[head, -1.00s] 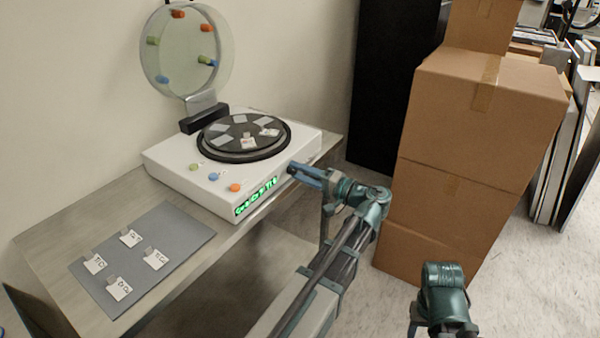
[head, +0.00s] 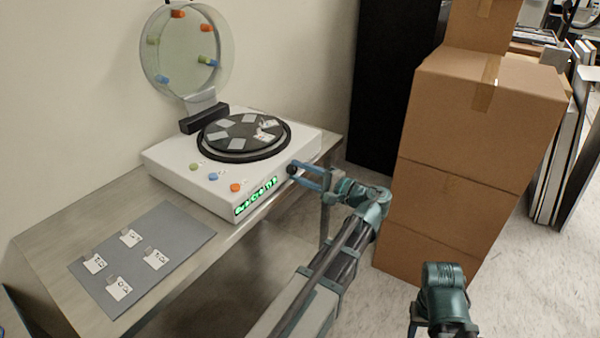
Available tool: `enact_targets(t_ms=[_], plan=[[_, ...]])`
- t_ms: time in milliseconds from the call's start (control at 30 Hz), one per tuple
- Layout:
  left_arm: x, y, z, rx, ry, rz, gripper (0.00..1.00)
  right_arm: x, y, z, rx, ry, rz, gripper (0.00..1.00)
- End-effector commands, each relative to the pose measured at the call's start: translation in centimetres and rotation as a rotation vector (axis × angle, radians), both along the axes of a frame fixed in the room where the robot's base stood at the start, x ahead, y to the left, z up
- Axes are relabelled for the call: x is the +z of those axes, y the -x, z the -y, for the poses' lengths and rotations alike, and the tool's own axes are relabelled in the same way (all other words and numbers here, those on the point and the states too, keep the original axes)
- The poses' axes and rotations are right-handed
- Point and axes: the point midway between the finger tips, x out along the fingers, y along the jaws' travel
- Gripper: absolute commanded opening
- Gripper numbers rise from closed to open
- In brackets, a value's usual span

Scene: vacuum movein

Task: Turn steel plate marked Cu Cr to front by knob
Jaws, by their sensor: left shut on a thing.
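The dark round knob (head: 291,169) is on the front face of the white machine (head: 170,165), right of its green lit display (head: 256,196). My left gripper (head: 294,171) is shut on the knob, with one blue finger above it and one below. Above, the dark turntable (head: 236,133) carries several grey steel plates; two at its right, one nearer (head: 264,136) and one farther (head: 268,124), show pale labels. The labels are too small to read, so I cannot tell which plate is Cu Cr. My right gripper is out of view; part of that arm shows at lower right.
A round raised lid (head: 186,50) with coloured pegs stands behind the turntable. A grey mat (head: 185,225) with several labelled cards lies at the table's left. Stacked cardboard boxes (head: 455,150) stand right of my left arm.

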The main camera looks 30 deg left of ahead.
Motion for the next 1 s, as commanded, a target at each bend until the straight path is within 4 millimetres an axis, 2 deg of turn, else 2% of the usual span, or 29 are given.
enact_targets(t_ms=[267,300,467,800,933,1000], plan=[[-0.1,0.0,0.1,-0.001,0.003,0.0,0.0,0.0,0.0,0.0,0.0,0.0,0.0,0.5],[-0.1,0.0,0.1,-0.001,0.003,0.0,0.41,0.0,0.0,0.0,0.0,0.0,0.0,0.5],[-0.1,0.0,0.1,0.0,0.002,0.0,0.69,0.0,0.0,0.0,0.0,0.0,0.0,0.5],[0.0,0.0,0.3,-0.002,0.001,0.001,0.69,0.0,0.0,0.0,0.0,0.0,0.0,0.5],[0.0,0.1,1.9,-0.003,0.001,0.0,0.69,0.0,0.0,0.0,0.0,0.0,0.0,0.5],[0.0,0.2,3.3,-0.005,0.001,0.0,0.69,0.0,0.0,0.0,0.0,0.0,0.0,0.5]])
